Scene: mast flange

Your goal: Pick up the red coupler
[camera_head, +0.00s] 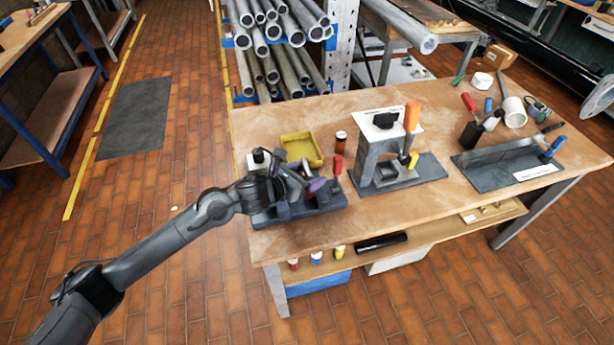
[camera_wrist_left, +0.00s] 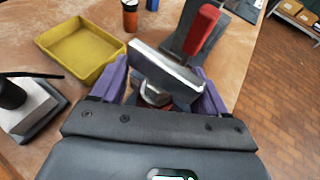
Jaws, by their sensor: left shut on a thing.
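My left gripper (camera_head: 308,183) is over the dark fixture (camera_head: 330,202) at the bench's left front. In the left wrist view its purple fingers stand on both sides of a reddish part, which I take for the red coupler (camera_wrist_left: 153,97). The gripper is shut on it. I cannot tell whether the coupler is clear of the fixture. My right gripper is not in view.
A red handle (camera_head: 338,165) stands upright close beside the gripper. A yellow tray (camera_head: 303,149) and an orange-and-black bottle (camera_head: 340,142) are behind. A grey press stand (camera_head: 368,160) is to the right. Clear bench top lies along the front right.

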